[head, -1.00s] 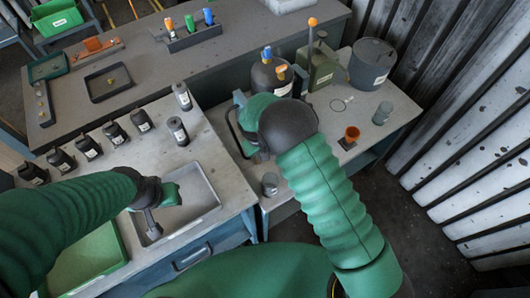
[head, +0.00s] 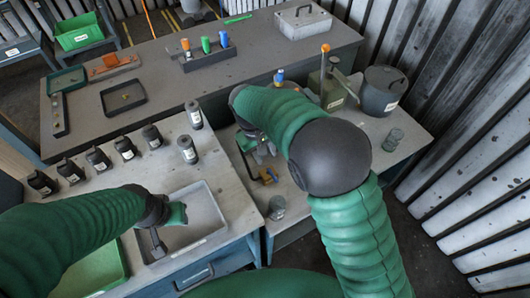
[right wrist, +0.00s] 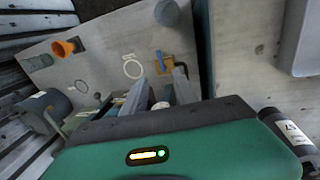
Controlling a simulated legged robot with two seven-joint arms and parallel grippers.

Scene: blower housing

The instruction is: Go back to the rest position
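My right gripper (head: 262,155) is over the right-hand table, partly hidden by its own green arm in the head view. In the right wrist view its two grey fingers (right wrist: 160,92) stand apart, with a small pale round thing low between them that I cannot identify. A yellow-and-blue item (right wrist: 165,62) lies on the table just beyond the fingertips. My left gripper (head: 158,236) hangs over the grey tray (head: 208,213) on the left bench. Its fingers are too unclear to tell whether they are open.
Several dark bottles (head: 98,158) line the left bench. A corrugated wall (head: 470,150) closes the right side.

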